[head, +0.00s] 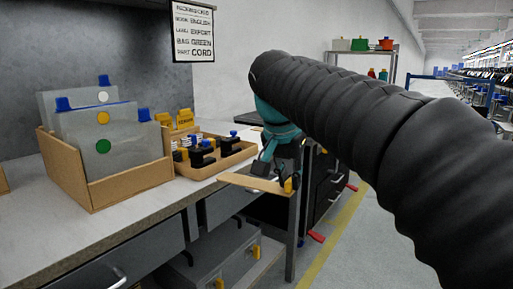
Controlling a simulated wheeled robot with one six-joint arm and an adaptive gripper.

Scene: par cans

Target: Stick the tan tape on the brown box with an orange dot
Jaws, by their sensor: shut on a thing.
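My gripper (274,172) is at the table's right front corner, below my black-sleeved arm. Its dark fingers are shut on a thin, flat tan strip, which looks like the tan tape (236,181). The strip lies nearly level and sticks out to the left of the fingers. The fingers hide part of it, and I cannot tell whether it touches the table. An open brown box (128,184) stands on the table at left. It holds upright grey panels with blue clips. The middle panel bears an orange dot (103,118); the others bear white and green dots.
A shallow tan tray (200,171) with black, blue and yellow items stands between the box and my gripper. Yellow labelled pieces (185,118) stand behind it. A printed sign (193,31) hangs on the wall. The table front (100,235) is clear. Drawers sit below.

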